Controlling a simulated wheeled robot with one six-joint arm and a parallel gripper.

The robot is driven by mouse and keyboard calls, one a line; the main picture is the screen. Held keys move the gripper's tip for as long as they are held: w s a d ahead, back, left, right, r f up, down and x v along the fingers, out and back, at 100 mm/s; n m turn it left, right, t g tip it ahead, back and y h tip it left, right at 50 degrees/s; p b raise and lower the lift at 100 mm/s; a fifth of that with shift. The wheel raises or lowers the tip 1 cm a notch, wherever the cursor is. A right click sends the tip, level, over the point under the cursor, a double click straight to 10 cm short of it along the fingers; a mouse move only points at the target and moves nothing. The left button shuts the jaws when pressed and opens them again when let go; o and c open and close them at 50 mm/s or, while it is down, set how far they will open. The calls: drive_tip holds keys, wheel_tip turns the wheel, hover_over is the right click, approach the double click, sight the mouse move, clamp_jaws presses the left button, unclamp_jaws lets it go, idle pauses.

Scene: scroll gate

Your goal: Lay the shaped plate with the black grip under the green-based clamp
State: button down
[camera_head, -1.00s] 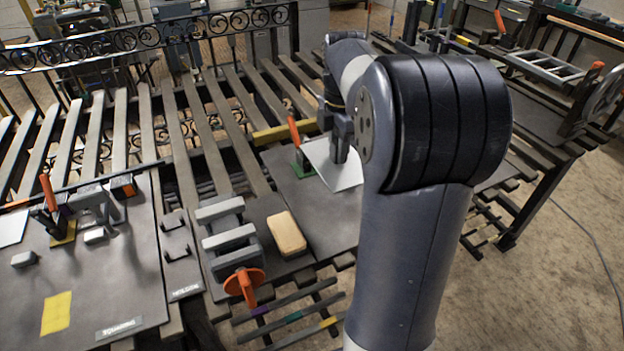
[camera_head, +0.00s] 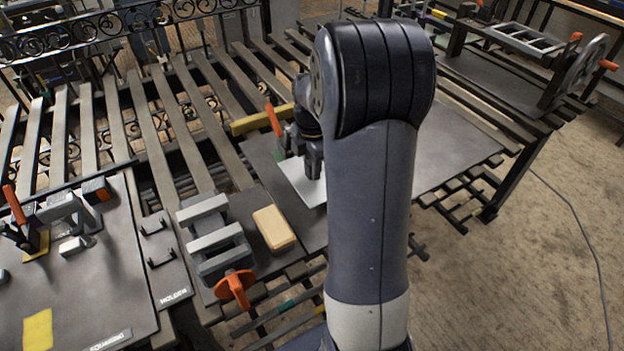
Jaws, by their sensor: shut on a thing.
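The shaped plate (camera_head: 298,184) is a thin pale grey sheet, seen in the head view near the middle. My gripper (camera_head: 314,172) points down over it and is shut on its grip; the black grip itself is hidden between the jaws. The plate's right part is hidden behind my arm. The green-based clamp stands just behind the plate and left of my wrist. Its orange handle (camera_head: 273,120) stands up, leaning slightly, while its base is mostly hidden. I cannot tell whether the plate touches the clamp or the board.
A tan block (camera_head: 273,228) and a grey vice (camera_head: 214,236) with an orange knob (camera_head: 235,286) lie left of the plate. A yellow-based clamp (camera_head: 37,243) stands on the left board. A yellow bar (camera_head: 262,119) lies behind. The dark board (camera_head: 455,150) right of my arm is clear.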

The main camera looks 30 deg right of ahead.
sight(312, 181)
drive_tip(key=shift+f, duration=2.6)
drive_tip(key=shift+f, duration=0.1)
drive_tip(key=c, duration=1.2)
unclamp_jaws()
drive_tip(key=shift+o, duration=0.2)
wheel_tip(312, 181, up, 12)
drive_tip(key=shift+r, duration=0.1)
